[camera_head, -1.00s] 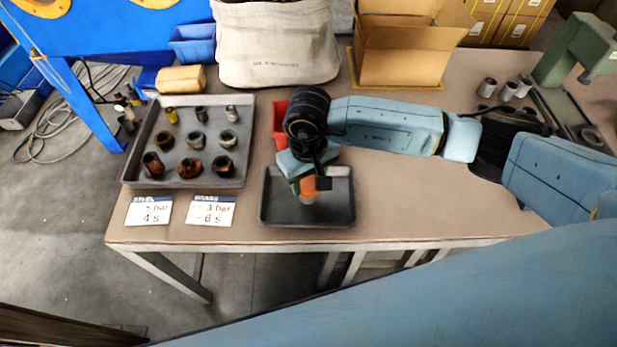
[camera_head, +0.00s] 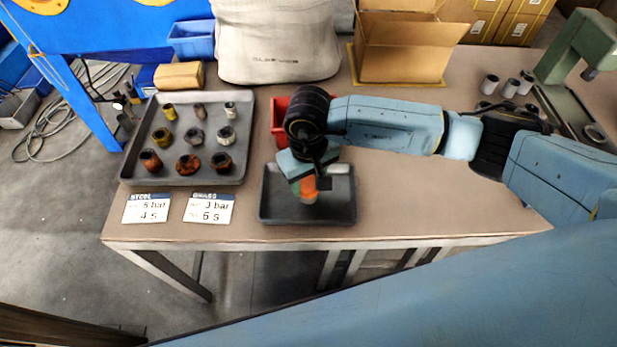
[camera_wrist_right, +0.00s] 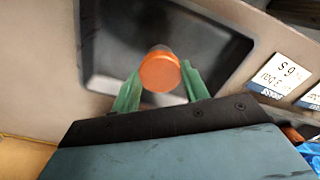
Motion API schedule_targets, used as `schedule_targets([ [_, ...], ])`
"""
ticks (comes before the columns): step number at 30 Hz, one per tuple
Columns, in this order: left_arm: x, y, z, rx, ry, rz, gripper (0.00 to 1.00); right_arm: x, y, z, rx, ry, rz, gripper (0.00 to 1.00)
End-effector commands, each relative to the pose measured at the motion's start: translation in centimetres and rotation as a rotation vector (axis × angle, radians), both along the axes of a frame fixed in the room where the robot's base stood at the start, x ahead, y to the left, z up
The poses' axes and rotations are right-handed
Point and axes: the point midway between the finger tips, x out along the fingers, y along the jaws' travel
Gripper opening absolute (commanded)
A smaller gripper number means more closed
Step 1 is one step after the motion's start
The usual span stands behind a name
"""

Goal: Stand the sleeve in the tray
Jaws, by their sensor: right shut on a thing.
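The sleeve (camera_head: 309,196) is a short cylinder with an orange upper part and a pale lower part. My right gripper (camera_head: 308,184) is shut on it and holds it roughly upright over the dark grey empty tray (camera_head: 342,207). In the right wrist view the orange round end (camera_wrist_right: 160,72) sits between the green fingertips (camera_wrist_right: 160,88), with the tray floor (camera_wrist_right: 110,60) behind it. I cannot tell whether the sleeve's lower end touches the tray floor. My left gripper is not in view.
A red bin (camera_head: 278,118) is close behind my gripper. A cardboard box (camera_head: 400,55) and a canvas bag (camera_head: 275,40) stand at the back.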

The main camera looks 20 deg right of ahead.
Motion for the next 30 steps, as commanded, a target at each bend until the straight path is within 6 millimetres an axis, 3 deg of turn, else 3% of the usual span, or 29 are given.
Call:
schedule_targets([
  [1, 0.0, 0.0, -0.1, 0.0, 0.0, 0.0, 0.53, 0.0, 0.0, 0.0, 0.0, -0.001, 0.0, 0.47],
  [6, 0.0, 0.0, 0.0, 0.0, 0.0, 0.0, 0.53, 0.0, 0.0, 0.0, 0.0, -0.001, 0.0, 0.7],
  [20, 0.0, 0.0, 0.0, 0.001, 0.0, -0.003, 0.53, 0.0, 0.0, 0.0, 0.0, 0.0, 0.0, 0.7],
  [30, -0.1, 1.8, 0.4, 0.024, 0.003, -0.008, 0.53, 0.1, 0.0, 8.2, 0.0, -0.005, 0.002, 0.7],
])
